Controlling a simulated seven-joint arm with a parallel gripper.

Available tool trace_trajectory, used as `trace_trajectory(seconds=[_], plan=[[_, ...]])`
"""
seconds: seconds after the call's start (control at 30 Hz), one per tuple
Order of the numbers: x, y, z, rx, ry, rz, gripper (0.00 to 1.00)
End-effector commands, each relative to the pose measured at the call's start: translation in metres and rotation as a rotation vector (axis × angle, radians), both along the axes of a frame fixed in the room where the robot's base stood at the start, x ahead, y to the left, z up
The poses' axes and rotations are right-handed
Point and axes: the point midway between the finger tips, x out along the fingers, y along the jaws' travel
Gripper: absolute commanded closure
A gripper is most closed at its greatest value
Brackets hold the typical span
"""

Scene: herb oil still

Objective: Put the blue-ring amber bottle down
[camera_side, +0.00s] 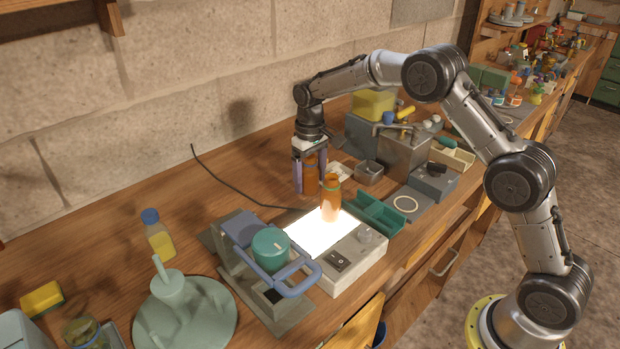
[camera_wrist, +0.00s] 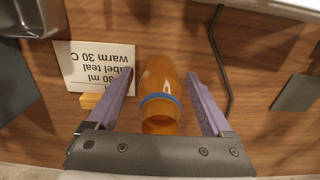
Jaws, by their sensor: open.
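The blue-ring amber bottle (camera_wrist: 160,85) is between my gripper's two purple fingers in the wrist view, with its blue ring near its open mouth. My gripper (camera_wrist: 162,80) is open, with a narrow gap showing on each side of the bottle. In the side view my gripper (camera_side: 311,178) points down over the wooden bench, and the bottle (camera_side: 312,182) shows between its fingers. The bottle looks upright and at bench level; its base contact is hard to make out. A second amber bottle (camera_side: 331,201) stands on the glowing panel, just right of it.
A lit panel box (camera_side: 310,236) is in front of my gripper. A card (camera_wrist: 100,65) with printed text lies beside the bottle. A black cable (camera_side: 228,186) crosses the clearer bench at left.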

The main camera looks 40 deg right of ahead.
Motion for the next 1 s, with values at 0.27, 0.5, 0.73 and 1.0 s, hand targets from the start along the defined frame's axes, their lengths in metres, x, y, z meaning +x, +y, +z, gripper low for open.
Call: trace_trajectory(seconds=[0.27, 0.5, 0.73, 1.0], plan=[[0.001, 0.000, 0.051, 0.000, -0.006, 0.000, 0.16], [0.001, 0.000, 0.096, 0.000, -0.005, 0.000, 0.16], [0.001, 0.000, 0.117, 0.000, -0.003, 0.000, 0.16], [-0.005, 0.000, 0.125, 0.000, -0.010, 0.000, 0.16]])
